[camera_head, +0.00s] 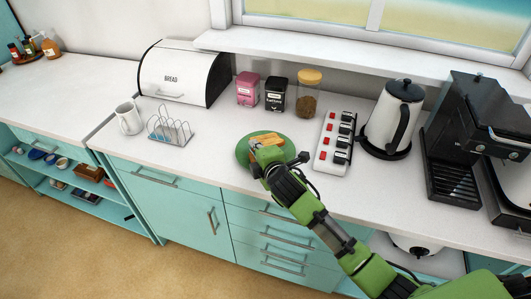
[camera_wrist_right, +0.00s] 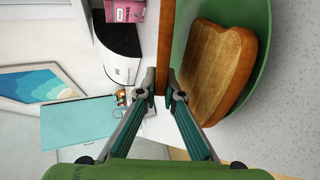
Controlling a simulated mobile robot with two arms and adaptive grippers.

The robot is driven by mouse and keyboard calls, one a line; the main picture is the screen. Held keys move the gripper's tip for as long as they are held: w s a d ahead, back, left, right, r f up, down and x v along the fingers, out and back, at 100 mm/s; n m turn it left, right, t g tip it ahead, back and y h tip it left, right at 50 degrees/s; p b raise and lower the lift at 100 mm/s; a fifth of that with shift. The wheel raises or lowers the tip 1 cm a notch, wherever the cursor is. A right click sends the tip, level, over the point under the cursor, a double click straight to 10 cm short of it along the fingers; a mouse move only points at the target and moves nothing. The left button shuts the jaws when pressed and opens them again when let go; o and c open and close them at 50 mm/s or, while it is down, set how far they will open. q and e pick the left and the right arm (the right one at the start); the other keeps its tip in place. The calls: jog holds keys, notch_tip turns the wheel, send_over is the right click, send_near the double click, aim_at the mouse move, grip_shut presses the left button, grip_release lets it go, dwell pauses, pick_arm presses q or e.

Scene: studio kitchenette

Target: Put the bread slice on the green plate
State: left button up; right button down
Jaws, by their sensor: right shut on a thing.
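The green plate (camera_head: 242,154) lies on the white counter, partly hidden by my right gripper (camera_head: 262,146); it also shows in the right wrist view (camera_wrist_right: 262,30). In that view, one toasted bread slice (camera_wrist_right: 215,65) lies on the plate. A second bread slice (camera_wrist_right: 166,40), seen edge-on, is between the fingertips of my right gripper (camera_wrist_right: 162,88), which is shut on it. This held slice is beside the lying one in the picture; whether it touches the plate I cannot tell. In the head view, the bread (camera_head: 266,137) shows just past my gripper. My left gripper is out of view.
A wire toast rack (camera_head: 170,131) and white mug (camera_head: 129,117) stand left of the plate. A white power strip (camera_head: 333,143) and kettle (camera_head: 395,118) stand to the right. Pink (camera_head: 247,89) and black (camera_head: 276,94) tins, a jar (camera_head: 309,94) and bread bin (camera_head: 180,75) are behind.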

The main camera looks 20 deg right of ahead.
jog(key=c, duration=2.3)
grip_release()
jog(key=shift+c, duration=0.2)
jog(key=shift+s+r+p, duration=0.25)
jog(key=shift+s+p, duration=0.15)
jog(key=shift+p, duration=0.15)
jog(key=p+v, duration=0.4)
jog(key=v, duration=0.2)
jog(key=shift+p, duration=0.3)
jog(key=shift+s+r, duration=0.15)
jog(key=shift+s, duration=0.45)
notch_tip(320, 180, up, 7)
jog(key=s+p, duration=0.2)
jog(key=p, duration=0.5)
jog(key=shift+s+d+p, duration=0.2)
jog(key=shift+s+p, duration=0.15)
jog(key=shift+s, duration=0.05)
